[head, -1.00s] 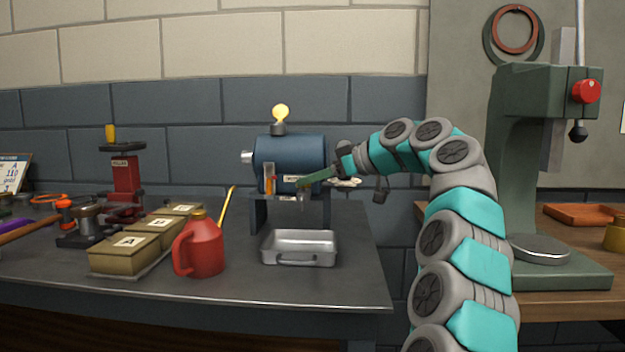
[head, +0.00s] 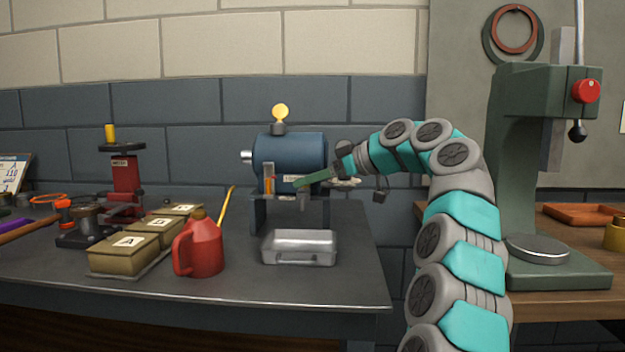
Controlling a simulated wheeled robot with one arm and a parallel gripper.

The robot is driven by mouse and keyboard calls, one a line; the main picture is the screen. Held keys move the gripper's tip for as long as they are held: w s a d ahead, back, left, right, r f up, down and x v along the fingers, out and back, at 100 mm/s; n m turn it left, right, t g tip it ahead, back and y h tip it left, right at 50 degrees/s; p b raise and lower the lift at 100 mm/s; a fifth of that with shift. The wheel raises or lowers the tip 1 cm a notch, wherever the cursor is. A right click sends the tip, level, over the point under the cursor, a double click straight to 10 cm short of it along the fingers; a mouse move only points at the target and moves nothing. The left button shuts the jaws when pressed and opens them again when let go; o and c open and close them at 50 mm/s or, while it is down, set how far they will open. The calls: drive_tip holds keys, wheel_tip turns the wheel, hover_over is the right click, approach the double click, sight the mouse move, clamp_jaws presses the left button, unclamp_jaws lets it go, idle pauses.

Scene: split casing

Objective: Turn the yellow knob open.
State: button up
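A yellow knob (head: 280,112) stands on top of the dark blue tank (head: 285,150), on a short grey neck. It shows as a round yellow disc facing me. My gripper (head: 303,183) is at the tank's lower right front, below and to the right of the knob and apart from it. A narrow green bar reaches left from the gripper's dark body across the tank's front. I cannot tell whether the bar is a finger or something held, or whether the gripper is open or shut.
A silver tray (head: 298,258) sits below the tank. A red jug (head: 203,250) and labelled boxes (head: 125,258) stand to the left, with a red press (head: 125,180) behind, also yellow-topped. A green drill press (head: 515,150) stands on the right bench. Wall space above the tank is clear.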

drive_tip(key=shift+d, duration=0.1)
drive_tip(key=v, duration=0.7)
drive_tip(key=shift+s+d, duration=0.15)
drive_tip(key=shift+d, duration=0.1)
drive_tip(key=shift+r, duration=0.15)
